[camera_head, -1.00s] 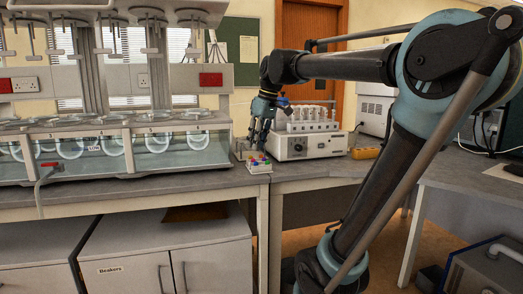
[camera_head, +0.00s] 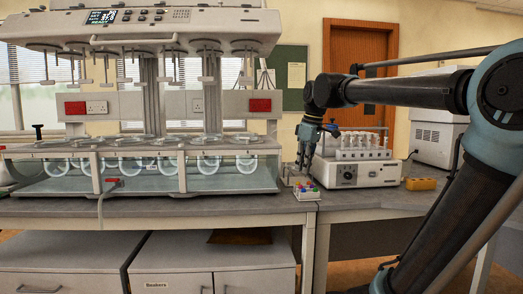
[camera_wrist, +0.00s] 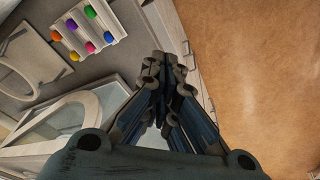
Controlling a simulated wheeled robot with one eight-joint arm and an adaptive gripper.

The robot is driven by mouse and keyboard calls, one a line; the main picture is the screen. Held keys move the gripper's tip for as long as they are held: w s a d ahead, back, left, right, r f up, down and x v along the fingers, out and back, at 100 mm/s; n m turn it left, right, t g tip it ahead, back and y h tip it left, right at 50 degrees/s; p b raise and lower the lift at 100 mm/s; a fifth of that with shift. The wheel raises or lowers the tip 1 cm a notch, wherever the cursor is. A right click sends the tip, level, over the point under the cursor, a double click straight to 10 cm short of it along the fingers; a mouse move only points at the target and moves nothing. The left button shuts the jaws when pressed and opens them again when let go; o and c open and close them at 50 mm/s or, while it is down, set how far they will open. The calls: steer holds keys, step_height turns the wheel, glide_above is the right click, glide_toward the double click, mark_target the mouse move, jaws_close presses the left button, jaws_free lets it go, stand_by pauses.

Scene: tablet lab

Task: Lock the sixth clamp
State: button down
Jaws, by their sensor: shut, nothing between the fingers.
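The dissolution bath (camera_head: 230,178) stands on the bench at left, with a row of round vessels under a top plate (camera_head: 110,146). The rightmost vessel (camera_head: 245,162) is at the bath's right end. The clamps are too small to tell apart, so I cannot see whether any is locked. My gripper (camera_head: 302,167) points down just right of the bath and above the small tray with coloured caps. In the wrist view my gripper (camera_wrist: 167,58) has its fingers together, with nothing between them. A corner of the bath (camera_wrist: 75,122) shows there at lower left.
The white tray of coloured caps (camera_head: 306,196) lies near the bench's front edge. A white device with a knob (camera_head: 376,176) and a rack of vials stands to the right, with a yellow object (camera_head: 420,184) beside it. The paddle head (camera_head: 150,28) hangs above the bath. Brown floor (camera_wrist: 260,80) lies beyond the bench edge.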

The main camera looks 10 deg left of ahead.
steer(key=w+a+r+n+t+h, duration=0.1)
steer(key=a+r+n+t, duration=0.1)
steer(key=a+r+n, duration=0.85)
steer(key=a+r+n+t+h, duration=0.1)
steer(key=a+r+n, duration=0.7)
steer(key=a+n, duration=0.5)
steer(key=w+f, duration=0.2)
steer(key=f, duration=0.1)
steer(key=w+a+f+m, duration=0.1)
steer(key=w+f, duration=0.1)
steer(key=f, duration=0.1)
steer(key=w+f+m, duration=0.1)
steer(key=w+f, duration=0.1)
steer(key=f, duration=0.1)
steer(key=shift+w+a+f, duration=0.2)
steer(key=shift+w+f, duration=0.15)
steer(key=shift+w+d, duration=0.15)
steer(key=shift+w, duration=0.55)
steer(key=shift+w+m+h, duration=0.1)
steer(key=shift+m+h, duration=0.15)
steer(key=shift+h, duration=0.05)
